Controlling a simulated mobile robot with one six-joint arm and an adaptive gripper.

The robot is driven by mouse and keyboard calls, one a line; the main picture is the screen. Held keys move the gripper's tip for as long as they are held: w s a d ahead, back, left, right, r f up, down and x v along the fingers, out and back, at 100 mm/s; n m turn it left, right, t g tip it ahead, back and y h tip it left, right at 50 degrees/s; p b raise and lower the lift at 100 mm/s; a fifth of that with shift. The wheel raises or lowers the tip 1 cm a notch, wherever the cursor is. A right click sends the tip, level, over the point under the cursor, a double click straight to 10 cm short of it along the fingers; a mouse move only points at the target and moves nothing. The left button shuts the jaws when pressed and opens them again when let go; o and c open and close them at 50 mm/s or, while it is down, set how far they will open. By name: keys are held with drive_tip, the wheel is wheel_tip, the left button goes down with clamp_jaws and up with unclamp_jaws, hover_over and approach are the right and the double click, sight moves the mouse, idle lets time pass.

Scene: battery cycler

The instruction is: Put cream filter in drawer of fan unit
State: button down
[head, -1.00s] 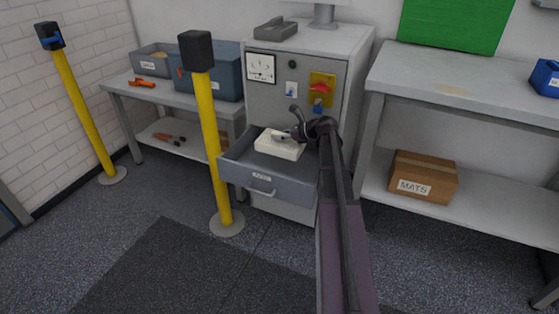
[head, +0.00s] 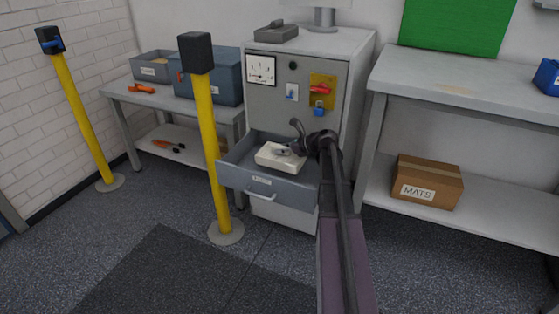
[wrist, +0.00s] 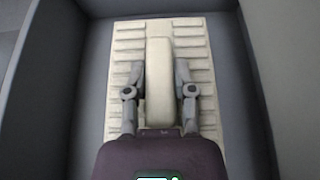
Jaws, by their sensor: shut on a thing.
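The cream filter (head: 280,157) is a flat ribbed block with a raised ridge along its middle. In the wrist view the filter (wrist: 202,70) lies between the drawer's walls. My gripper (wrist: 160,88) is shut on its ridge, one finger on each side. In the head view my gripper (head: 293,149) reaches in from the right, over the open drawer (head: 262,187). The drawer is pulled out of the grey fan unit (head: 267,106). I cannot tell whether the filter's underside touches the drawer floor.
A yellow post (head: 211,150) stands close to the drawer's left front corner. A second yellow post (head: 82,120) is further left. A workbench (head: 440,78) is on the right, with a cardboard box (head: 427,183) on its lower shelf. A bench with bins (head: 208,88) is behind on the left.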

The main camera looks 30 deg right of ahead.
sight(282, 158)
drive_tip(key=shift+f+b, duration=2.2)
drive_tip(key=shift+f, duration=0.05)
drive_tip(key=shift+f, duration=0.1)
drive_tip(key=shift+c, duration=2.2)
unclamp_jaws()
drive_tip(key=shift+s+r, duration=0.1)
drive_tip(key=shift+r, duration=0.15)
drive_tip(key=p+v, duration=0.5)
drive_tip(key=v, duration=0.5)
drive_tip(key=shift+s+d+r, duration=0.1)
drive_tip(key=shift+s+d, duration=0.05)
drive_tip(key=shift+d, duration=0.05)
drive_tip(key=shift+s+d+r, duration=0.15)
drive_tip(key=shift+s+d, duration=0.2)
drive_tip(key=shift+s, duration=0.15)
